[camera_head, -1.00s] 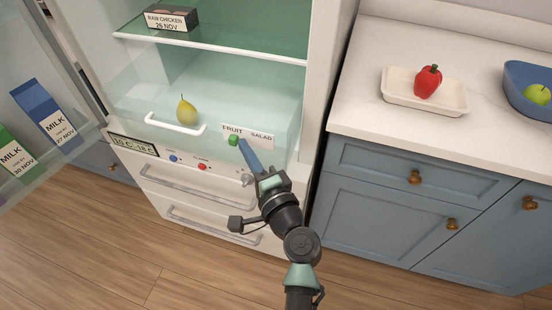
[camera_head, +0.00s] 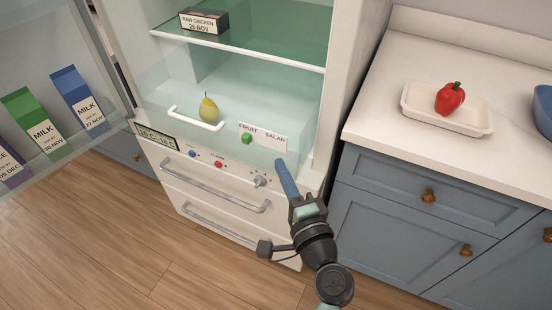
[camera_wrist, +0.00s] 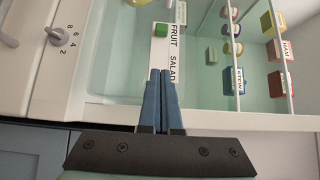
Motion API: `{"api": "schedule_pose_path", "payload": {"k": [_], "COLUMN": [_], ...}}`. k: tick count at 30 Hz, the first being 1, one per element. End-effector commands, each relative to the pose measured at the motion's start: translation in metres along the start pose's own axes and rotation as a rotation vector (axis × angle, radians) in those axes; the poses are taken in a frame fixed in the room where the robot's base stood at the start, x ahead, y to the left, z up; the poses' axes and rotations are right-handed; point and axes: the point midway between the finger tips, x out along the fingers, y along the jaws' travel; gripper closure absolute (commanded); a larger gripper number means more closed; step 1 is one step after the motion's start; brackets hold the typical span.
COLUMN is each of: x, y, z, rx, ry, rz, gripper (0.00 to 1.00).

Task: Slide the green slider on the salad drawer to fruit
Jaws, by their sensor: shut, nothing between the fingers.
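The green slider (camera_head: 246,138) sits at the FRUIT end of the white label strip (camera_head: 272,141) on the clear salad drawer (camera_head: 180,100). The slider also shows in the wrist view (camera_wrist: 161,30), beside the word FRUIT. My gripper (camera_head: 279,163) is shut and empty, with its blue fingers together. In the head view it is below and right of the slider, apart from it. In the wrist view the fingertips (camera_wrist: 160,71) are near the SALAD end of the strip, with a gap to the slider.
A yellow pear (camera_head: 208,107) shows in or behind the drawer, near its white handle (camera_head: 195,118). Below are a dial (camera_head: 260,181), a red button (camera_head: 218,164) and a blue button (camera_head: 192,154). The open fridge door with milk cartons (camera_head: 77,97) is at left, a counter (camera_head: 400,75) at right.

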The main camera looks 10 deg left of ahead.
Motion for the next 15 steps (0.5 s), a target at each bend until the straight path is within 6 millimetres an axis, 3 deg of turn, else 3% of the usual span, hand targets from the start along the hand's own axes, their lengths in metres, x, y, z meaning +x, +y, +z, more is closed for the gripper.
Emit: {"api": "schedule_pose_path", "payload": {"k": [6, 15], "x": [-0.041, -0.056], "y": [0.001, 0.000], "z": [0.000, 0.000], "rx": [0.000, -0.002], "ry": [0.002, 0.000], "rz": [0.001, 0.000], "gripper": [1.00, 1.00]}}
